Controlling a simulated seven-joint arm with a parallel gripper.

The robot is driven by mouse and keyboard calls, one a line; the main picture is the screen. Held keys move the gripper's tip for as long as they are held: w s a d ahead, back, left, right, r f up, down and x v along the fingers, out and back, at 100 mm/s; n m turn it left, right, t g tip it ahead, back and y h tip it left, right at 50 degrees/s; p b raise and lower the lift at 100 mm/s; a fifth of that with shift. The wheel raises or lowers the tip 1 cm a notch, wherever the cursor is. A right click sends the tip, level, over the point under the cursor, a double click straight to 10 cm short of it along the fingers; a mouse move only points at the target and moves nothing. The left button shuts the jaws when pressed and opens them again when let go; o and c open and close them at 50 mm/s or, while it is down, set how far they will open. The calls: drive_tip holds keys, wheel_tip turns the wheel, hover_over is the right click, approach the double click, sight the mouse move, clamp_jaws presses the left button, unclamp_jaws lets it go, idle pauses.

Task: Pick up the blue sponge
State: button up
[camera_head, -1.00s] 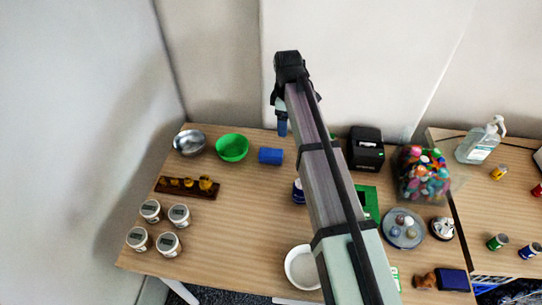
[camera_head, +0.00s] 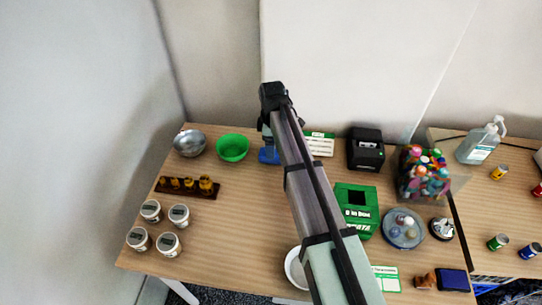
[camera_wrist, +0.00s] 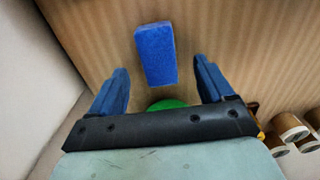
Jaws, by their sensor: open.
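The blue sponge (camera_head: 268,157) lies on the wooden table, just right of the green bowl, partly hidden by my arm in the head view. In the wrist view the sponge (camera_wrist: 156,52) shows as a blue block ahead of my gripper (camera_wrist: 161,66), between the lines of its two blue fingers. My gripper is open with nothing between the fingers. In the head view my gripper (camera_head: 266,136) is at the sponge's far side in the picture; the height between them is hard to tell.
The green bowl (camera_head: 232,147) and metal bowl (camera_head: 189,143) stand left of the sponge. A white-and-green card (camera_head: 319,144) lies close on its right, then a black printer (camera_head: 366,149). A wooden rack (camera_head: 188,187) and several jars (camera_head: 168,244) are nearer.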

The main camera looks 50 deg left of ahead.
drive_tip(key=shift+a+f, duration=0.2)
drive_tip(key=shift+f, duration=2.4)
drive_tip(key=shift+c, duration=0.5)
drive_tip(key=c, duration=0.9)
